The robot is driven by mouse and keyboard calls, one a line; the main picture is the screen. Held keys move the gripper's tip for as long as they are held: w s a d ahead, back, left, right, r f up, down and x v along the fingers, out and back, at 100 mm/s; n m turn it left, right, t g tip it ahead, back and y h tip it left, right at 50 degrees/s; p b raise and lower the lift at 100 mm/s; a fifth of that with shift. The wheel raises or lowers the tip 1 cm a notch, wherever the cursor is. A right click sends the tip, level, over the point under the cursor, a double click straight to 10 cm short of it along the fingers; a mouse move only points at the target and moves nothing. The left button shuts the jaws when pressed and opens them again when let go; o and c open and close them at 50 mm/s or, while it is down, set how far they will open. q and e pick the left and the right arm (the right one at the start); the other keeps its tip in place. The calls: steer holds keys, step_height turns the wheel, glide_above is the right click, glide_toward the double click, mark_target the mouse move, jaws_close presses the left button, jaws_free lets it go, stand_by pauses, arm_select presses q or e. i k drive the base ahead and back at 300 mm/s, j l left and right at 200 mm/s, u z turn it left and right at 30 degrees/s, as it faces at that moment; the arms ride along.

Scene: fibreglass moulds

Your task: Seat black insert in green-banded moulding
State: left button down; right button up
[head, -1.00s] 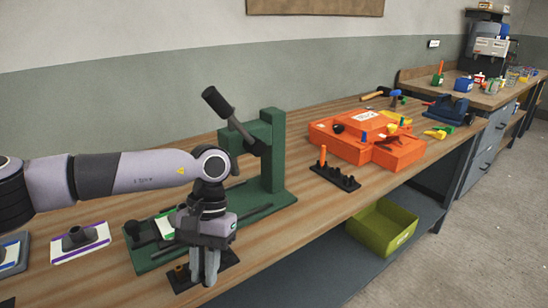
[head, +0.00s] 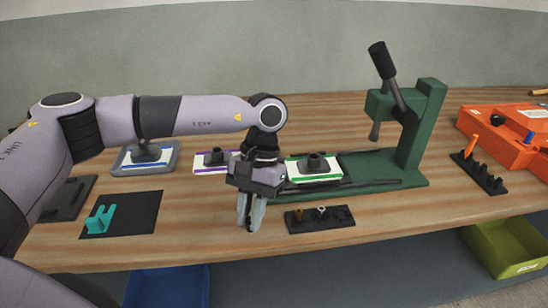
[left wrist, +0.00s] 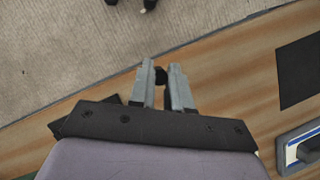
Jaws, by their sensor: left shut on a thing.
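The green-banded moulding (head: 314,169), a white block with a green edge band and a raised dark boss, lies on the base of the green press (head: 408,150). My left gripper (head: 250,226) is in front and to the left of it, above the bench's front part, pointing down. In the left wrist view my left gripper (left wrist: 161,80) is shut on a small black insert (left wrist: 160,76) between its fingertips. In the head view the fingers mostly hide the insert. My right gripper is not in view.
A black rack (head: 335,216) with several small inserts lies right of my gripper. A purple-banded moulding (head: 210,168) and a blue-banded one (head: 146,163) lie behind left. A black mat (head: 145,208) with a teal piece (head: 100,219) is at left. The press lever (head: 384,65) stands raised.

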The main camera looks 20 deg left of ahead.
mark_target(316, 167)
steer(key=u, duration=1.05)
steer(key=i+l, duration=0.1)
steer(key=l, duration=0.4)
steer(key=i+l, duration=0.1)
steer(key=l, duration=0.4)
steer(key=i+l, duration=0.1)
steer(key=l, duration=0.35)
steer(key=i+l+u, duration=0.1)
steer(key=l, duration=0.4)
